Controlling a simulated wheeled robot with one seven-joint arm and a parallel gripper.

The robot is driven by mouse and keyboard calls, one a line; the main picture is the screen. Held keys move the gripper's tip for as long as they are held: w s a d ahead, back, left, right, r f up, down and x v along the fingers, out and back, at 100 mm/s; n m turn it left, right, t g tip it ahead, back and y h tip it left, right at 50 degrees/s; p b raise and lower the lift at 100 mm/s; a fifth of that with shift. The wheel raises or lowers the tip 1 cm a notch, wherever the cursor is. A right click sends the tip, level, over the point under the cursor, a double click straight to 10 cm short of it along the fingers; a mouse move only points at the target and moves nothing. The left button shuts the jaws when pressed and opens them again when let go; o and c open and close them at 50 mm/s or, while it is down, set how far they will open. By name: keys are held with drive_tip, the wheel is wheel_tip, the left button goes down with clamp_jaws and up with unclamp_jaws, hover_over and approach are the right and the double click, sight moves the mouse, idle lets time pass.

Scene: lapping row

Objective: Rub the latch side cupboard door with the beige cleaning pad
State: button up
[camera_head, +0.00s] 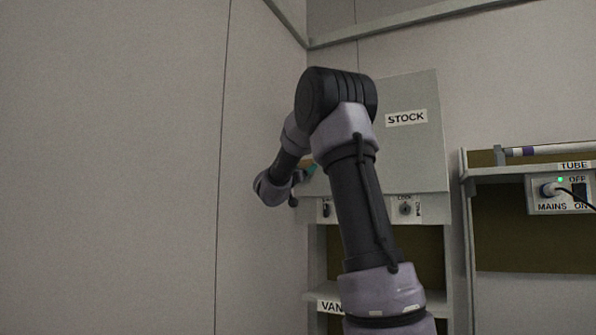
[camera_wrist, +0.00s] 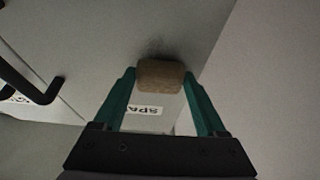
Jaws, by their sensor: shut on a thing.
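My gripper (camera_wrist: 160,78) has teal fingers shut on the beige cleaning pad (camera_wrist: 160,76), which looks brownish in the dim light. In the wrist view the pad is at or very near a flat grey panel (camera_wrist: 100,30), which looks like a cupboard door; I cannot tell whether they touch. A dark smudge (camera_wrist: 155,49) shows on the panel just beyond the pad. A black bar handle (camera_wrist: 42,95) is at the left. In the head view my arm hides the pad and most of this area; only a bit of teal finger (camera_head: 311,168) shows.
A grey panel marked STOCK (camera_head: 412,155) stands behind my arm, with a LOCK knob (camera_head: 405,208) below it. At right a shelf (camera_head: 485,172) carries a TUBE label and a MAINS switch box (camera_head: 562,193) with a cable. A plain wall (camera_head: 110,160) fills the left.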

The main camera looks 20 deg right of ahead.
drive_tip(key=shift+s+d, duration=1.4)
drive_tip(key=shift+s, duration=0.55)
drive_tip(key=w+a, duration=0.4)
drive_tip(key=w, duration=0.2)
drive_tip(key=shift+w+a, duration=0.15)
drive_tip(key=shift+a, duration=0.05)
drive_tip(key=shift+s+a, duration=0.95)
drive_tip(key=shift+a, duration=0.25)
drive_tip(key=shift+s+a, duration=0.9)
drive_tip(key=shift+a, duration=0.25)
drive_tip(key=shift+a, duration=0.1)
drive_tip(key=shift+s+a, duration=0.95)
drive_tip(key=shift+a, duration=0.15)
